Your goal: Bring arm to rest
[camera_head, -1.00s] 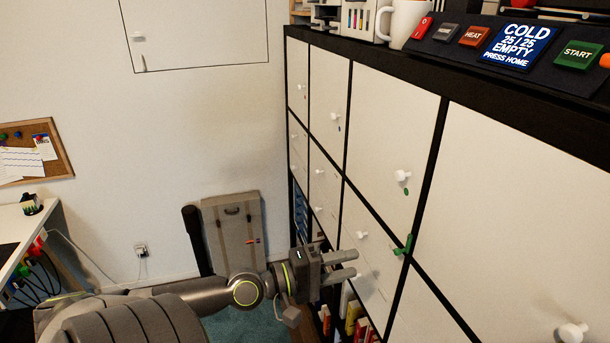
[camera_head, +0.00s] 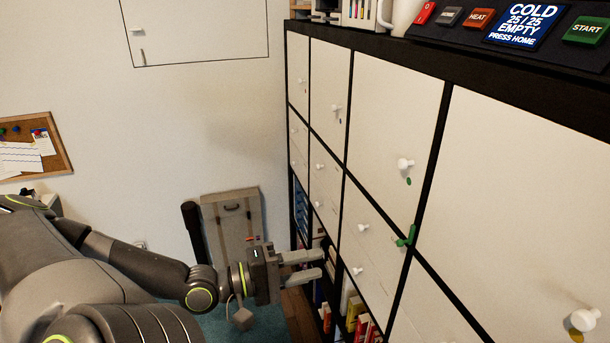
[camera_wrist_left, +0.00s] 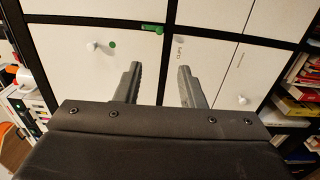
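My left gripper (camera_head: 305,266) reaches in from the left in the head view, beside the lower front of the dark-framed shelf (camera_head: 428,165) with white doors. In the left wrist view its two fingers (camera_wrist_left: 158,84) stand apart with nothing between them, so it is open and empty. The fingers point toward the white door fronts. They look clear of the doors and knobs. My right gripper is in neither view.
White knobs stick out from the doors, such as one near a green dot (camera_head: 405,164). A green clip (camera_head: 406,236) sits on the frame. Books (camera_head: 357,316) fill a low open cubby. A panel with a START button (camera_head: 586,30) is on top. A grey case (camera_head: 233,230) leans at the wall.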

